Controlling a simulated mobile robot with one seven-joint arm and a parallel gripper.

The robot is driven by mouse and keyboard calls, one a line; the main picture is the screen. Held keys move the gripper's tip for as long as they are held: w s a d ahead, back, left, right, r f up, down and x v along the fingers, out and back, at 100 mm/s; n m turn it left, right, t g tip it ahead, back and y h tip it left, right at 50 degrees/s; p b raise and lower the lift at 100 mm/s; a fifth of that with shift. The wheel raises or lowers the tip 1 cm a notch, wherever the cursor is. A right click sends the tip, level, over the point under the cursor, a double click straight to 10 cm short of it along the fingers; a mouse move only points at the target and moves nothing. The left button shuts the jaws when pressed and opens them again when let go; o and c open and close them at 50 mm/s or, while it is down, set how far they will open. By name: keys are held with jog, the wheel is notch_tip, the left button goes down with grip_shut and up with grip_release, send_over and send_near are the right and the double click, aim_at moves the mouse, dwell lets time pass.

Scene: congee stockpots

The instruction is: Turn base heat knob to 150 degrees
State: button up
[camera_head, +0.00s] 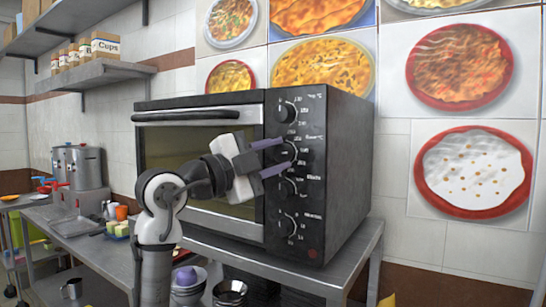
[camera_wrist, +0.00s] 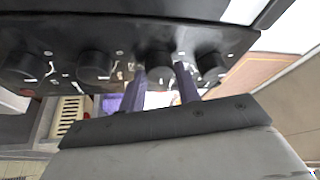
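A black countertop oven (camera_head: 198,110) has a column of several round black knobs on its right-hand panel. Their labels are too small to read, so I cannot tell which is the base heat knob. My gripper (camera_head: 285,154) is open at the panel, its two purple-grey fingers above and below the second knob from the top (camera_head: 284,151). In the wrist view the gripper (camera_wrist: 160,76) has one finger on each side of that knob (camera_wrist: 158,58). I cannot tell whether the fingers touch it. Its pointer setting is not readable.
The neighbouring knobs (camera_wrist: 212,66) and (camera_wrist: 94,66) sit close outside the fingers. The oven stands on a steel table (camera_head: 350,268). Metal bowls (camera_head: 230,292) are below. A wall shelf (camera_head: 95,75) holds boxes at the left.

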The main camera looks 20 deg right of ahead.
jog(key=o, duration=0.4)
jog(key=b+v, duration=0.3)
jog(key=v, duration=1)
jog(key=shift+a+b, duration=0.4)
jog(key=shift+s, duration=0.1)
